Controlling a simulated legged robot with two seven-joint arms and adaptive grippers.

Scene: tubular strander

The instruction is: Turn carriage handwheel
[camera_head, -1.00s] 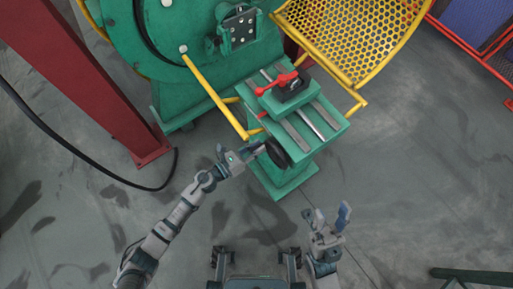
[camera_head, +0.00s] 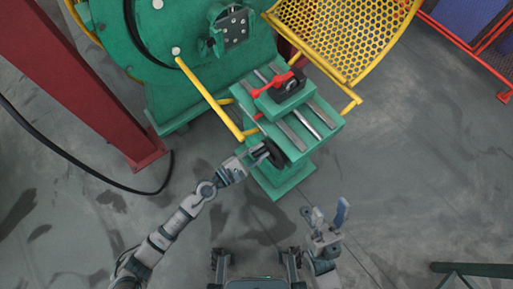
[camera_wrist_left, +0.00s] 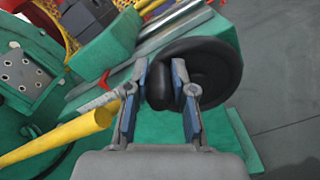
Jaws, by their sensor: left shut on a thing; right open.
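The black carriage handwheel (camera_head: 275,153) is on the near end of the green carriage (camera_head: 315,127), low on its front face. In the left wrist view the handwheel (camera_wrist_left: 215,72) is a dark round disc, with its black handle between my fingers. My left gripper (camera_head: 258,155) is shut on that handle; it also shows in the left wrist view (camera_wrist_left: 163,85), a finger on each side of the handle. My right gripper (camera_head: 328,212) is open and empty, to the right and nearer to me, apart from the carriage.
A yellow bar (camera_head: 208,95) runs close by the left gripper, left of the carriage. A red lever (camera_head: 272,88) sits on top of the carriage. A yellow perforated guard (camera_head: 345,35) stands behind it. A red post (camera_head: 75,85) is at left.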

